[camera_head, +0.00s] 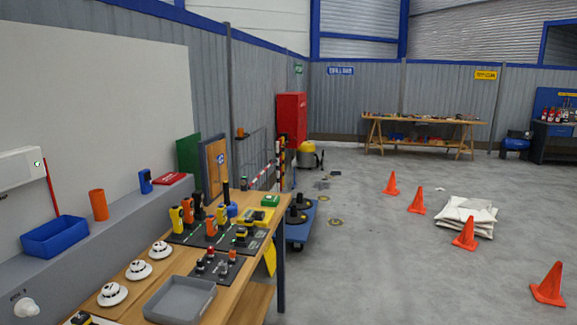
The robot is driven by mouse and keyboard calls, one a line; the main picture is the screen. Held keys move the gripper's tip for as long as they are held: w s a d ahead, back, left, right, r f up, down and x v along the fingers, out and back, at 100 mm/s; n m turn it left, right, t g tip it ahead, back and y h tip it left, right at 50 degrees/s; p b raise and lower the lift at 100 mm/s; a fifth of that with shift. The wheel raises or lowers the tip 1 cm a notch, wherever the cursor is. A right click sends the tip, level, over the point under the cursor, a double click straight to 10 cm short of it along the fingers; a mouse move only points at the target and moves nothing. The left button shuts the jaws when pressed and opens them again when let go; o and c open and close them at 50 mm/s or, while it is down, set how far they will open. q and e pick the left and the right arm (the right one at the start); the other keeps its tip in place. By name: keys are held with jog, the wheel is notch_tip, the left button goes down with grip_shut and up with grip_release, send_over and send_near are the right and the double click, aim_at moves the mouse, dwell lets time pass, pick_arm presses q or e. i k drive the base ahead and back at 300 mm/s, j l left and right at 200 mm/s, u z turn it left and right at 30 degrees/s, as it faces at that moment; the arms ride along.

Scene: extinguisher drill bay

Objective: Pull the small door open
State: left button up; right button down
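A small wooden door panel (214,168) in a dark blue-grey frame stands upright at the back of the workbench on the left. It has a round blue sign on its face and appears shut. A green panel (189,155) stands just left of it. Any handle on the door is too small to make out. Neither of my grippers is in view.
The workbench (250,300) carries several handheld devices, white round detectors (138,270) and a grey tray (180,300). A blue trolley (301,222), a red cabinet (291,118) and orange cones (465,234) stand beyond. Much of the floor between is clear.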

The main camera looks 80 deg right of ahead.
aim_at(222, 168)
jog(key=z, duration=2.15)
jog(key=i+l+z, duration=0.55)
jog(key=i, duration=0.2)
jog(key=i+l+z, duration=0.15)
jog(key=i+z, duration=0.15)
jog(key=i, duration=0.2)
jog(key=i+z, duration=0.35)
jog(key=i, duration=0.25)
jog(key=i+l+u, duration=0.1)
jog(key=i+u, duration=0.25)
jog(key=i+l+u, duration=0.35)
jog(key=i, duration=0.2)
jog(key=i+l+u, duration=0.2)
jog(key=i+u, duration=0.15)
jog(key=i, duration=0.1)
